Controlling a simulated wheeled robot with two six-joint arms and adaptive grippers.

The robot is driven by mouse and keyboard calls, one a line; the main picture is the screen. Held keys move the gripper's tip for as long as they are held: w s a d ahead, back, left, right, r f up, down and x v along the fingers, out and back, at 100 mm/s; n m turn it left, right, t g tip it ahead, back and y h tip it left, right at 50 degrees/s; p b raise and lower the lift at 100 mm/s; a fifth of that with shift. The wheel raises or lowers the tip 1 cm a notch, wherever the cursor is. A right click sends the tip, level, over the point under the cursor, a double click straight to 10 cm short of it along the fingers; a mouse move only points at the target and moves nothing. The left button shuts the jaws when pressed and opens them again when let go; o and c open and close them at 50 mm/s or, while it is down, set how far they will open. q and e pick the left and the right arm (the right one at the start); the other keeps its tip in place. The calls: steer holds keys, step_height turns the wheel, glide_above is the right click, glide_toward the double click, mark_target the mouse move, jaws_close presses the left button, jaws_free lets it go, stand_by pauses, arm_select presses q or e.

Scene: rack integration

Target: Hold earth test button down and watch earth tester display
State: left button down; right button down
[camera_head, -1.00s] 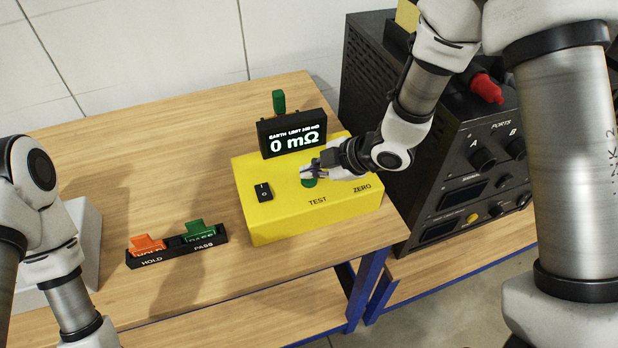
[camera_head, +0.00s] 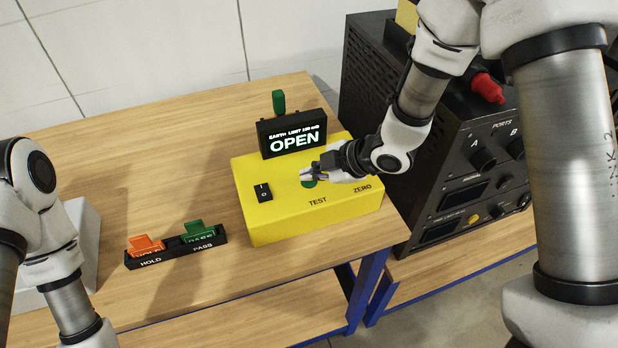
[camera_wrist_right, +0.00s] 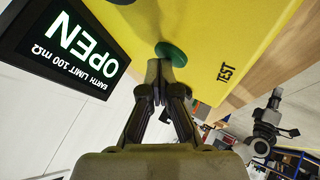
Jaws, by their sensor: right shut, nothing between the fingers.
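The yellow earth tester (camera_head: 275,220) sits on the wooden table, with a black display (camera_head: 292,135) on top reading "OPEN" under "EARTH LIMIT 100 mΩ". Its green test button (camera_head: 308,183) is above the TEST label. My right gripper (camera_head: 308,175) is shut and empty, with its fingertips at the button. In the right wrist view the shut fingertips (camera_wrist_right: 166,66) meet the edge of the green button (camera_wrist_right: 171,53); how far it is pressed I cannot tell. The left arm shows at the left edge; its gripper is out of view.
A black rocker switch (camera_head: 263,190) is on the tester's left. A black holder (camera_head: 178,250) with an orange HOLD tag (camera_head: 146,244) and a green PASS tag (camera_head: 198,231) lies on the table. A black instrument rack (camera_head: 445,150) stands at the right.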

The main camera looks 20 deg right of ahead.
stand_by(0.8)
steer(key=shift+r+p, duration=0.8)
steer(key=shift+r, duration=0.05)
step_height(320, 180, up, 5)
steer(key=p, duration=0.4)
steer(key=shift+p, duration=0.3)
